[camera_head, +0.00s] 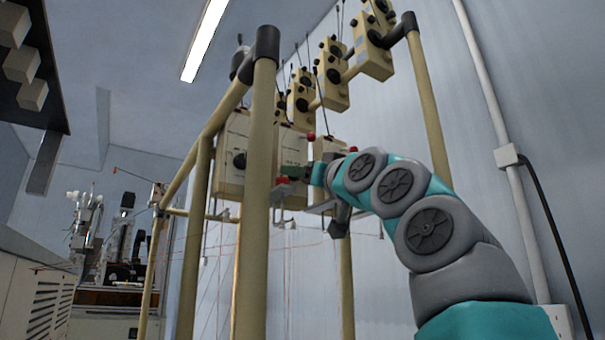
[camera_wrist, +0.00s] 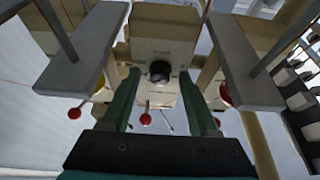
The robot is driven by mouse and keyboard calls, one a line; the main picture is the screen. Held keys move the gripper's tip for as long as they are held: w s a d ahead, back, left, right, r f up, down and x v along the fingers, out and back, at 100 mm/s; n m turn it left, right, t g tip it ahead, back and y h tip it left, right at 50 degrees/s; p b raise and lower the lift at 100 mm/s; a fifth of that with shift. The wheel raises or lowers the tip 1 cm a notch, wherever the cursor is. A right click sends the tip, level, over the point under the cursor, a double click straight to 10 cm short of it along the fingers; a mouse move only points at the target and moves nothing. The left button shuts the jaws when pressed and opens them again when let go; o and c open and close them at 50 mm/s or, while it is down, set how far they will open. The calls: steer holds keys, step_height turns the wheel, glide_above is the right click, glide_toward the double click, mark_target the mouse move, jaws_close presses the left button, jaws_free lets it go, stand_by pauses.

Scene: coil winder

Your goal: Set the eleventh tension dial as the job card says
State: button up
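In the wrist view a black round dial (camera_wrist: 160,72) sits on the face of a cream tension box (camera_wrist: 165,45). My gripper (camera_wrist: 160,78) is open, with its two green fingers pointing at this box, one on each side of the dial. Gaps show between the fingers and the dial, and I cannot tell if the tips reach past it. No setting on the dial is readable, and I cannot tell its number in the row. In the head view my gripper (camera_head: 312,172) is up at the lower boxes, partly hidden by the frame post and my arm. No job card is recognisable.
Grey plates (camera_wrist: 85,55) hang on both sides of the fingers. Red balls (camera_wrist: 145,119) on thin rods are close below the box. A cream tubular frame (camera_head: 258,200) carries several upper boxes (camera_head: 333,75) and thin wires. A wall conduit (camera_head: 500,130) runs at the right.

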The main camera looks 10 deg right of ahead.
jaws_close()
steer(key=shift+r+n+y, duration=0.2)
steer(key=shift+n+y, duration=0.2)
steer(key=shift+n, duration=0.4)
steer(key=shift+w+d+r+n+g+y+p, duration=0.15)
steer(key=shift+n+g+y+p, duration=0.65)
steer(key=shift+n+p, duration=1.3)
steer(key=shift+s+d+f+n+g+y+p, duration=0.15)
steer(key=shift+n+g+y+p, duration=0.95)
steer(key=shift+n, duration=1.6)
steer(key=shift+w+d+r+n+g+y+p, duration=0.25)
steer(key=shift+n+g+p, duration=0.45)
steer(key=shift+n+p, duration=1.55)
steer(key=shift+s+a+f+n, duration=0.1)
steer(key=shift+f+n, duration=0.1)
steer(key=shift+n, duration=0.05)
steer(key=shift+o, duration=0.5)
jaws_free()
